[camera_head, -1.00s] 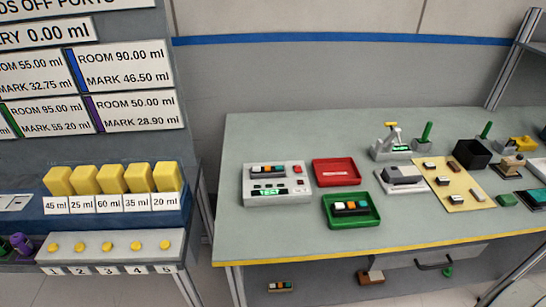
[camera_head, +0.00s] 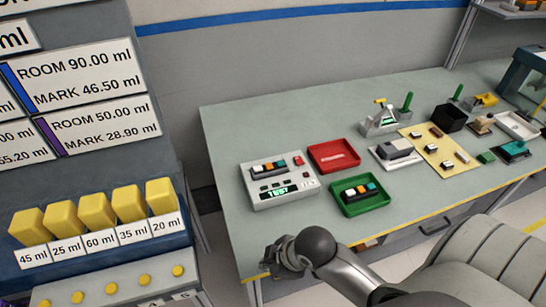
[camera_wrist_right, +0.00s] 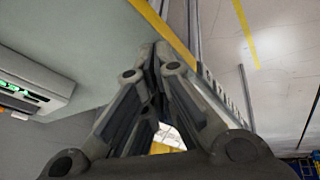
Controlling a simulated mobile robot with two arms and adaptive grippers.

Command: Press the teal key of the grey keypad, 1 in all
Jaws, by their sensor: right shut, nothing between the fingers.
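A light grey tester box (camera_head: 251,198) with a lit TEST display stands at the table's left end. A dark keypad (camera_head: 270,174) with small coloured keys sits in its top. Another dark keypad (camera_head: 362,195) with white, orange and teal keys lies in the green tray (camera_head: 375,209). I cannot tell which is the grey keypad. My right gripper (camera_head: 272,263) is at the table's front edge, below the tester box in the picture and apart from it. In the right wrist view its fingers (camera_wrist_right: 155,55) are shut and empty. My left gripper is not in view.
A red tray (camera_head: 320,164) is behind the green one. A grey block device (camera_head: 397,152), a yellow board (camera_head: 432,152) and a black bin (camera_head: 450,118) stand to the right. A dispenser with yellow blocks (camera_head: 97,212) is at left.

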